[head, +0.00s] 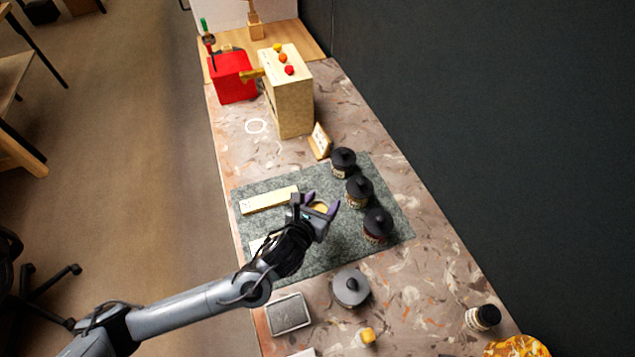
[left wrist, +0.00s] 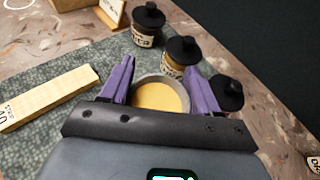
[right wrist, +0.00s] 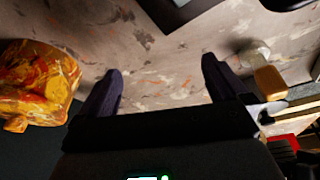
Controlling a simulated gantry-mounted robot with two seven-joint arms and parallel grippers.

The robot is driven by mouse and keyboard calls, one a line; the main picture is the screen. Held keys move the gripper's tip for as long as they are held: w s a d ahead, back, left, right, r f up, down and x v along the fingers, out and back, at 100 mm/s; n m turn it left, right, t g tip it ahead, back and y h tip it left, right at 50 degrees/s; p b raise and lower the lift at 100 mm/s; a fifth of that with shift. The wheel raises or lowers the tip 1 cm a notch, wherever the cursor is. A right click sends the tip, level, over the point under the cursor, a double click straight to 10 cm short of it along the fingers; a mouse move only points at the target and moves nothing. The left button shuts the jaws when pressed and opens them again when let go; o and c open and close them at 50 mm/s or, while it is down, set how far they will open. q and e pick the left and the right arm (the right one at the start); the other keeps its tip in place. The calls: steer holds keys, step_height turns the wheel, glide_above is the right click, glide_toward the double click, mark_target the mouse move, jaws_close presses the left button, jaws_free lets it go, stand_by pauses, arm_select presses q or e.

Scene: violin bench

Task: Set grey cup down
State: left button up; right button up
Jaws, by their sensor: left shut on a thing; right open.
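The grey cup (left wrist: 137,84) is round, with a tan filling. It sits between the purple fingers of my left gripper (left wrist: 160,68), which is shut on it. In the head view, my left gripper (head: 320,205) is over the grey-green mat (head: 343,235), left of the dark-lidded jars. The cup looks upright. The gripper hides its underside, so I cannot tell whether it touches the mat. My right gripper (right wrist: 162,66) is open and empty above the marbled bench top, in the right wrist view.
Several black-lidded jars (head: 377,223) line the mat's right side. A pale wooden block (head: 269,199) lies at its left. A grey lidded pot (head: 351,286) and a metal tin (head: 288,314) stand nearer. An amber lumpy object (right wrist: 38,82) is beside my right gripper.

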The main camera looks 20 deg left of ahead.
arm_select(q)
steer(key=shift+s+d+f, duration=0.15)
steer(key=shift+s+f, duration=0.05)
steer(key=shift+s, duration=0.25)
steer(key=shift+s+d+f, duration=0.1)
steer(key=shift+s+f, duration=0.1)
steer(key=shift+s, duration=0.25)
arm_select(e)
steer(key=shift+r, duration=0.15)
steer(key=shift+a, duration=0.1)
arm_select(q)
steer(key=a+n+y, duration=0.2)
steer(key=a+y, duration=0.1)
steer(key=a, duration=0.8)
steer(key=s+r+p, duration=0.3)
steer(key=r+p, duration=3.2)
steer(key=r, duration=0.2)
steer(key=shift+s+r+h, duration=0.2)
steer(key=shift+r+h, duration=0.1)
steer(key=shift+r, duration=0.05)
arm_select(e)
step_height(320, 180, up, 35)
steer(key=shift+r, duration=0.2)
arm_select(q)
steer(key=shift+f, duration=0.2)
